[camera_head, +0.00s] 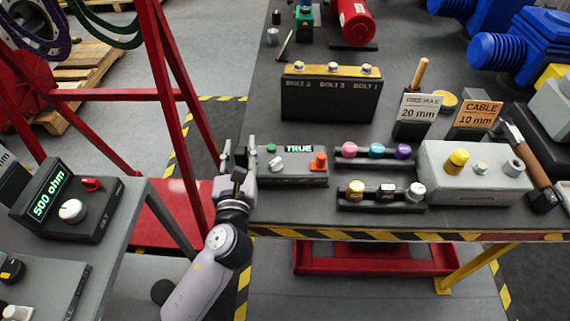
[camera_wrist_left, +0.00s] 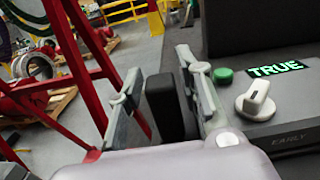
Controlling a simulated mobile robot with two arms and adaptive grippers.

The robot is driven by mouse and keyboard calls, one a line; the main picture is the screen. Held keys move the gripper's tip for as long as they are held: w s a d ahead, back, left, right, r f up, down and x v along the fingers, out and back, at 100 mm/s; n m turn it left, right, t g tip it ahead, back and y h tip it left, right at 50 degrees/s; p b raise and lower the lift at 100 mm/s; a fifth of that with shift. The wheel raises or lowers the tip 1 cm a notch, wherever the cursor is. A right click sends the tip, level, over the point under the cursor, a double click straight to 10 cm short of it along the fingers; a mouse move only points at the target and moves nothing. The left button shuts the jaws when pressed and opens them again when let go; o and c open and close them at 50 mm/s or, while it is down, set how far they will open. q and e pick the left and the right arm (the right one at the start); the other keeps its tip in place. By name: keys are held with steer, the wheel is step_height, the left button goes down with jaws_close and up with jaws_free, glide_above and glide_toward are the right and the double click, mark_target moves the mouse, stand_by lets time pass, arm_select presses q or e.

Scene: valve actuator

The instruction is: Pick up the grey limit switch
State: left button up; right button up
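My left gripper (camera_head: 239,158) is at the near left edge of the dark table, beside a grey control box (camera_head: 292,180) with a lit TRUE display. In the left wrist view its two fingers (camera_wrist_left: 160,92) stand apart, with a dark upright block (camera_wrist_left: 165,107) between them. I cannot tell whether that block is a separate thing or part of the gripper. No part is clearly marked as the grey limit switch. A black rack (camera_head: 380,207) to the right holds small gold, grey and whitish pieces. My right gripper is not in view.
A black bolt block (camera_head: 330,100) stands behind. A rack of coloured knobs (camera_head: 376,151) and a pale box (camera_head: 470,185) stand right. A red frame (camera_head: 165,95) rises left.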

arm_select(q)
jaws_close()
stand_by(0.4)
steer(key=shift+r, duration=0.1)
